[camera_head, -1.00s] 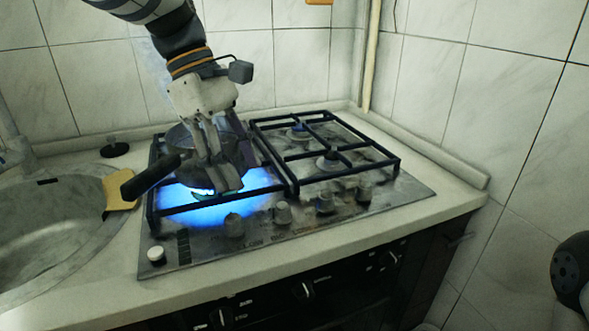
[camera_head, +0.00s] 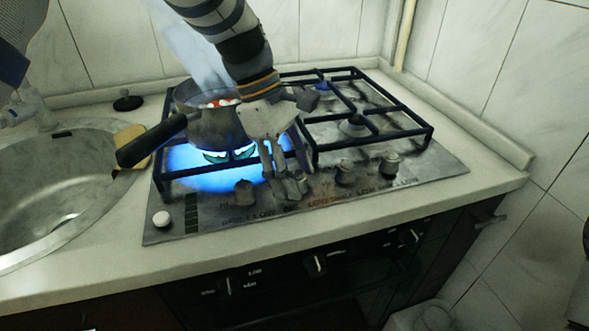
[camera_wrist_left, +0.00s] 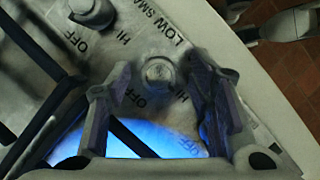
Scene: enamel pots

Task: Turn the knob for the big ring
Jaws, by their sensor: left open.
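A row of metal knobs runs along the front of the hob (camera_head: 420,180): one at the left (camera_head: 244,193), one by my left gripper (camera_head: 283,190), and two to the right, one (camera_head: 345,172) beside another (camera_head: 389,165). My left gripper is open, with its fingers pointing down at the second knob from the left. In the left wrist view that knob (camera_wrist_left: 158,74) shows between the open fingers (camera_wrist_left: 160,88); I cannot tell whether they touch it. A blue flame (camera_head: 205,182) burns under a pot (camera_head: 215,125) with red and white contents. My right gripper is out of view.
The pot's black handle (camera_head: 150,140) points toward the sink (camera_head: 60,195). Black grates (camera_head: 375,143) cover the hob. A white button (camera_head: 162,219) is at the front left. Oven knobs (camera_head: 316,265) sit below the counter edge.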

